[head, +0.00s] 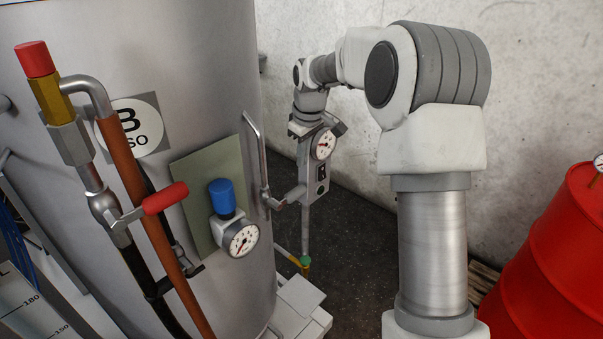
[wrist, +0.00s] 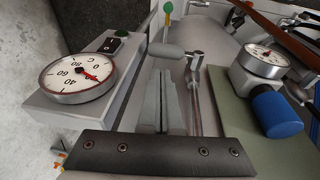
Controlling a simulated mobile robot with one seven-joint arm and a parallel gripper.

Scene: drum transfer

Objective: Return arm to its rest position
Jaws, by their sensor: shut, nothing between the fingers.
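My arm (head: 432,240) rises from the lower right of the head view, bends at the top and reaches left and back, with its wrist hanging down beside the tank. My gripper (wrist: 163,80) points down, its two grey fingers together in the wrist view with nothing between them. In the head view the fingers are small and hard to separate from the gauge box behind. A grey-gripped metal lever (wrist: 196,66) lies just past the fingertips in the wrist view; I cannot tell whether they touch. The lever's grip also shows in the head view (head: 293,195).
A large grey tank (head: 215,80) with a red-handled valve (head: 165,198) and blue-capped gauge (head: 240,238) fills the left. A gauge box (head: 322,165) stands close by the gripper. A red drum (head: 560,265) is at right. A pale wall (head: 545,75) stands behind.

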